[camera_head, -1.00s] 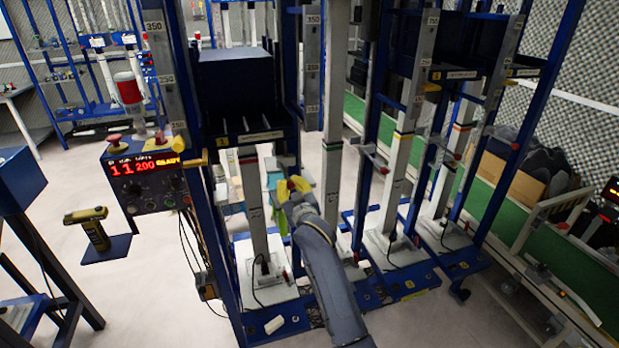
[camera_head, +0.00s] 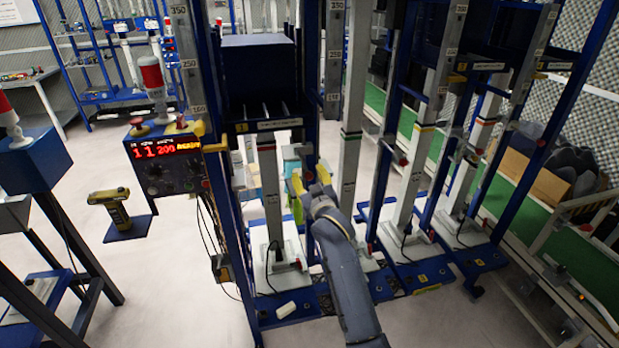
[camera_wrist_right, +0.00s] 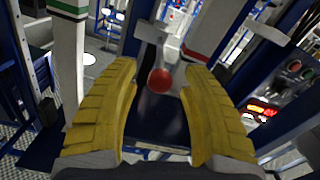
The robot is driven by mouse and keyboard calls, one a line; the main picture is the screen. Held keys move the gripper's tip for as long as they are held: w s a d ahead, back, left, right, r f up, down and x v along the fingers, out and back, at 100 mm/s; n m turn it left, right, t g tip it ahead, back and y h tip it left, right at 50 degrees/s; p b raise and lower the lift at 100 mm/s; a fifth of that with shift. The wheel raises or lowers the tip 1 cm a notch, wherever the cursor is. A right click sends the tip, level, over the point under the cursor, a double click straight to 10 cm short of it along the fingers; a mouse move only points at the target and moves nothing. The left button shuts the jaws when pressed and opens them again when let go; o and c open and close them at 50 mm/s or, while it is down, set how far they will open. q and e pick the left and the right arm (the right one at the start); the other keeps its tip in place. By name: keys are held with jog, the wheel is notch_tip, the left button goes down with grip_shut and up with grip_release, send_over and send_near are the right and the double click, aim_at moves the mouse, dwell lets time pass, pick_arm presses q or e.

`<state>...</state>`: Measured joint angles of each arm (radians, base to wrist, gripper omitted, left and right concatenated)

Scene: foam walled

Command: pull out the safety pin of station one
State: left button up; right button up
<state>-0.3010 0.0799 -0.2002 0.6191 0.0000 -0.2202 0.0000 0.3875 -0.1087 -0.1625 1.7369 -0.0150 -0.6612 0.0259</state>
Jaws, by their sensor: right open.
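Station one (camera_head: 262,125) is the blue frame with a small yellow 1 label and a white column below. My right gripper (camera_head: 297,184), with yellow fingers, is at the right side of that column. In the right wrist view my right gripper is open, one finger on each side. A red ball knob (camera_wrist_right: 160,80), apparently the safety pin's, shows in the gap between the fingers, in front of a grey metal bracket. No finger visibly touches it. In the head view I cannot make out the pin near the gripper. My left gripper is not in view.
A control box (camera_head: 167,160) with a red lit display stands left of station one. A yellow handheld tool (camera_head: 110,208) rests on a small blue shelf below it. More stations with white columns (camera_head: 412,175) stand close on the right. Cables hang beside the frame.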

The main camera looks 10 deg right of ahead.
jog(key=s+d, duration=0.1)
jog(key=s, duration=1.1)
dwell(0.4)
